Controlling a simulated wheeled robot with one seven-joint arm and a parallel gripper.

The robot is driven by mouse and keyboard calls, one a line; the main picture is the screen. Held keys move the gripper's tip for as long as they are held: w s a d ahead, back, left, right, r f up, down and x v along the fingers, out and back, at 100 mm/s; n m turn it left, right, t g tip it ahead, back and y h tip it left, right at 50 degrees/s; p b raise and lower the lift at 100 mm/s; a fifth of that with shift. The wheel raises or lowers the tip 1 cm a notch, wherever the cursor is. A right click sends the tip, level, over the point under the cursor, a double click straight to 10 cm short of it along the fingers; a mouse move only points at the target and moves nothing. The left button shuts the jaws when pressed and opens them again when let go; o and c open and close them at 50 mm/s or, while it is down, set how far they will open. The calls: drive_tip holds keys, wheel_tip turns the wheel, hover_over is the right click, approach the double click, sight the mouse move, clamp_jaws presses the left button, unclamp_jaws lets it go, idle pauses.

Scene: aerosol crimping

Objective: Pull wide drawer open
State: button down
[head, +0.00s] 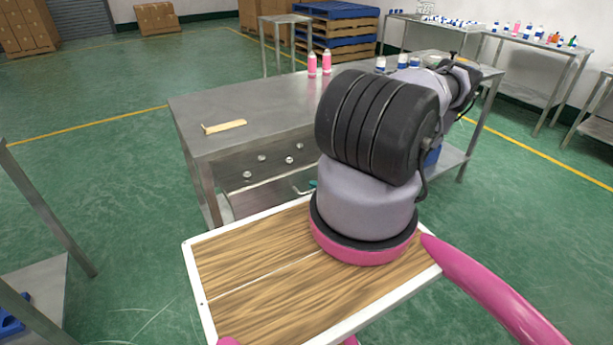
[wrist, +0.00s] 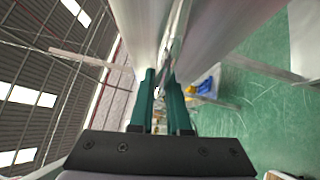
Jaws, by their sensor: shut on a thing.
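The metal workbench (head: 240,105) has drawer fronts under its top, with several small round knobs (head: 262,158). A wide lower drawer front (head: 262,196) carries a pale bar handle (head: 303,190) near its right part. My gripper (wrist: 161,75) has two teal fingers that are close together on a thin pale bar, which I take to be this handle. In the head view only a bit of teal shows beside the handle; my arm hides the rest. How far the drawer stands out cannot be told.
A wooden piece (head: 224,127) lies on the bench top, with two pink bottles (head: 319,64) at its back edge. Another metal table (head: 35,285) stands at the left. Green floor (head: 110,160) is free left of the bench.

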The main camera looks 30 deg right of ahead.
drive_tip(key=s, duration=0.6)
drive_tip(key=shift+s+d, duration=0.15)
drive_tip(key=shift+s, duration=0.2)
drive_tip(key=c, duration=0.9)
unclamp_jaws()
drive_tip(key=v, duration=1.1)
drive_tip(key=shift+f, duration=0.1)
drive_tip(key=shift+w, duration=0.1)
